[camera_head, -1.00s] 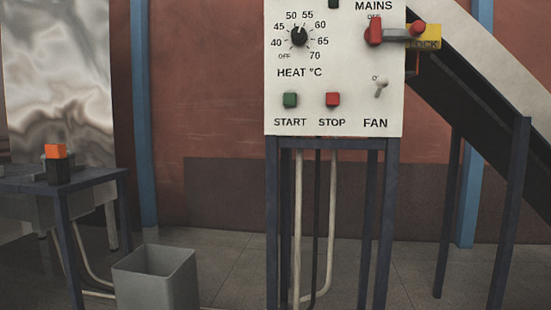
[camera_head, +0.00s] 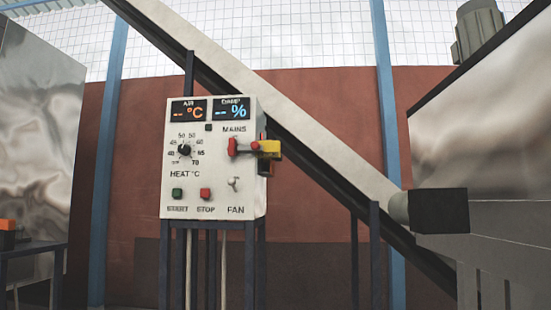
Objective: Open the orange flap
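I see no thing that is clearly a flap. The only larger orange thing is a small orange block (camera_head: 7,225) on a black one at the left edge, cut off by the frame. I cannot tell whether it is the orange flap. My gripper is not in view.
A white control panel (camera_head: 238,195) on dark blue legs stands in the middle, with dials, buttons and a red mains switch (camera_head: 233,147). A yellow lock tag (camera_head: 271,149) hangs beside the switch. A sloping conveyor (camera_head: 300,128) passes behind. A metal machine (camera_head: 480,150) with a dark box (camera_head: 440,211) fills the right.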

